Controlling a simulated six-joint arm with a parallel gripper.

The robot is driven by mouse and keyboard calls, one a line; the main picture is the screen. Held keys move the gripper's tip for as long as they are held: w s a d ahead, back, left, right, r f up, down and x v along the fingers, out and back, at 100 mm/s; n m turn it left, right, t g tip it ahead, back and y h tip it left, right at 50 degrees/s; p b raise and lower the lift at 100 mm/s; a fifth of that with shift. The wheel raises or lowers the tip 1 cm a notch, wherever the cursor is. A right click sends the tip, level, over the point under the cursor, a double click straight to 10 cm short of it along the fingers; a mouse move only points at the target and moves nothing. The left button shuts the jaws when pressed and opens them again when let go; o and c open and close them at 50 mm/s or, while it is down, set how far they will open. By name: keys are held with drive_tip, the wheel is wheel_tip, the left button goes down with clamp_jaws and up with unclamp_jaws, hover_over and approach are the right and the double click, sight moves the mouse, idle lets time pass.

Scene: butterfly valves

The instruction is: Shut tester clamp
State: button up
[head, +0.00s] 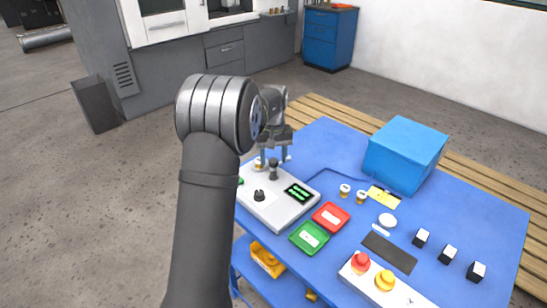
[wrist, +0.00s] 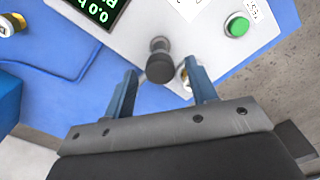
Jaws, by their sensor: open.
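The tester (head: 277,208) is a light grey box with a green-lit display (head: 299,193) on the blue table. An upright black-knobbed handle (head: 273,171), which looks like the clamp, stands at its far edge; it also shows in the wrist view (wrist: 160,66). A brass and white valve (head: 258,164) sits beside the handle, partly hidden by a finger in the wrist view (wrist: 185,80). My gripper (head: 274,158) is open and empty above the tester. In the wrist view the handle's knob lies between my fingertips (wrist: 163,72); I cannot tell whether they touch it.
A black knob (head: 259,196) and a green button (wrist: 238,25) are on the tester. Red (head: 331,217) and green (head: 309,238) trays lie in front right. Two small valves (head: 345,190) stand near a blue box (head: 405,152). A button panel (head: 373,281) is nearer.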

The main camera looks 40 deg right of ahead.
drive_tip(key=shift+f, duration=0.15)
clamp_jaws()
